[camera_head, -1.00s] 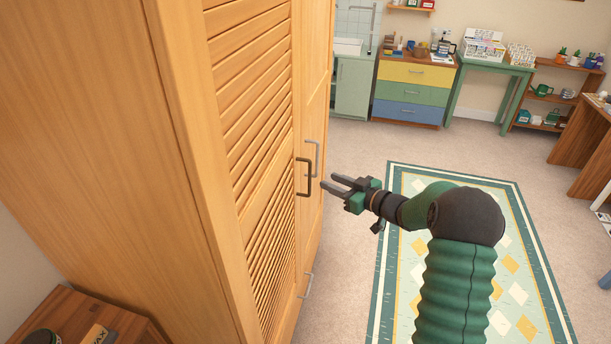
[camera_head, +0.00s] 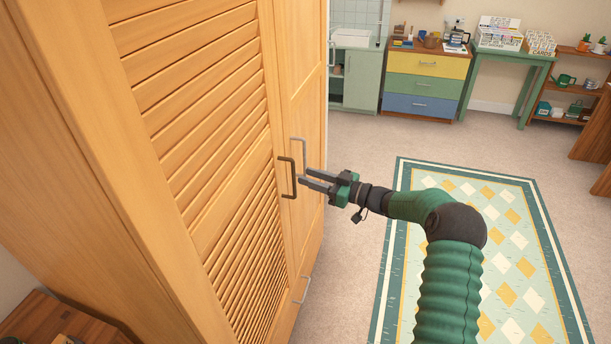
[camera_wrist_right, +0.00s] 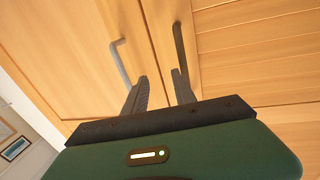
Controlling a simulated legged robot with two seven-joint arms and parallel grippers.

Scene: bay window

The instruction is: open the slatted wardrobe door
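The slatted wardrobe door (camera_head: 215,130) looks shut and carries a dark upright bar handle (camera_head: 287,178) near its right edge. My right gripper (camera_head: 303,178) is open and empty, its fingertips close to the right of that handle. In the right wrist view the two fingers (camera_wrist_right: 160,85) point at the wardrobe front. The dark handle (camera_wrist_right: 180,50) lies by the right finger's tip and is partly covered by it; I cannot tell whether they touch. The slatted door (camera_wrist_right: 250,50) fills the right there. My left gripper is not in view.
A plain wardrobe door (camera_head: 305,90) beside it has a grey handle (camera_head: 299,152); a lower grey handle (camera_head: 307,290) sits below. A wooden surface (camera_head: 40,320) is at the lower left. Open carpet and a patterned rug (camera_head: 410,170) lie to the right.

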